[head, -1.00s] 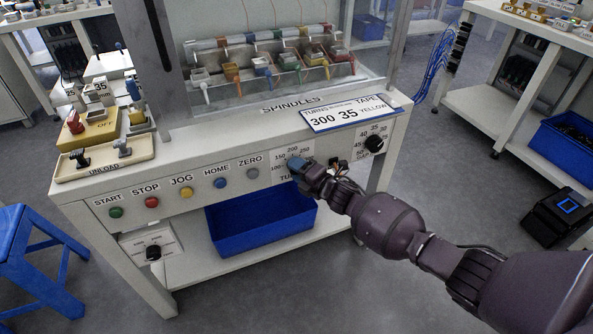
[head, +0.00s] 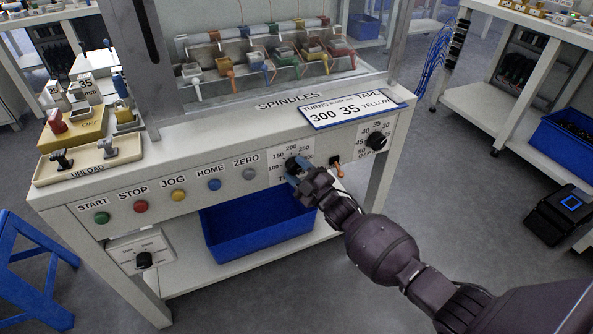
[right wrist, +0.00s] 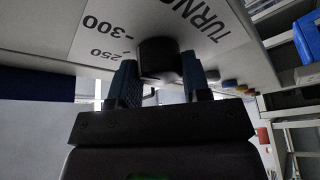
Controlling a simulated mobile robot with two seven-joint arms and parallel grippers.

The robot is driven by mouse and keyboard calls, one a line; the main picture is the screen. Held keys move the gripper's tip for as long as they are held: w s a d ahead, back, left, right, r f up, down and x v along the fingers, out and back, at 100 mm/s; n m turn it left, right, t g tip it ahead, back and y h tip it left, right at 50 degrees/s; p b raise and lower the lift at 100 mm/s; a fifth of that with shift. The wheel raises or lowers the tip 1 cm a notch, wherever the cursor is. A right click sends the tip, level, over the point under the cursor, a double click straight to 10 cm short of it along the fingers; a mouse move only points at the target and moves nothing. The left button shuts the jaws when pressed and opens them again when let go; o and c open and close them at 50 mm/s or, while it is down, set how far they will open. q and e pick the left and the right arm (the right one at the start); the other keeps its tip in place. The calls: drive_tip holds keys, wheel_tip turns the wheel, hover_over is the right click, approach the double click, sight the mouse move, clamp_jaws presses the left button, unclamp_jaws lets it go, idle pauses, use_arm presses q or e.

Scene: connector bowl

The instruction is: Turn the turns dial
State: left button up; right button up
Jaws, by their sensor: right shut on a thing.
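The turns dial is a black round knob (head: 291,164) on a white scale plate (head: 308,149) on the machine's front panel. Its scale numbers run from 100 up to 300, and its lower part is hidden by my gripper. My right gripper (head: 297,174) is at the dial. In the right wrist view the black knob (right wrist: 157,56) sits between the two blue-grey fingers (right wrist: 160,82), which are shut on it. The numbers 250 and 300 show left of the knob there; I cannot make out a pointer mark. My left gripper is not in view.
A sign (head: 350,109) above the dial reads turns 300, 35, tape yellow. A second black dial (head: 376,140) is to the right. Several coloured buttons (head: 178,195) line the panel to the left. A blue bin (head: 250,238) stands on the shelf below.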

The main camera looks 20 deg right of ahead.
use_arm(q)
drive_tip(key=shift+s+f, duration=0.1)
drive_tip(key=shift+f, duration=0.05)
use_arm(e)
drive_tip(key=shift+a+f+m+h, duration=0.15)
drive_tip(key=shift+m+h, duration=0.15)
drive_tip(key=shift+m, duration=0.5)
drive_tip(key=shift+t, duration=0.3)
drive_tip(key=o, duration=0.9)
drive_tip(key=shift+s+d, duration=0.2)
drive_tip(key=shift+s, duration=0.1)
use_arm(q)
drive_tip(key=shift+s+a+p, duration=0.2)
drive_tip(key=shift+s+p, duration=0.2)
drive_tip(key=shift+p, duration=0.3)
use_arm(e)
drive_tip(key=v, duration=1)
drive_tip(key=shift+s, duration=0.1)
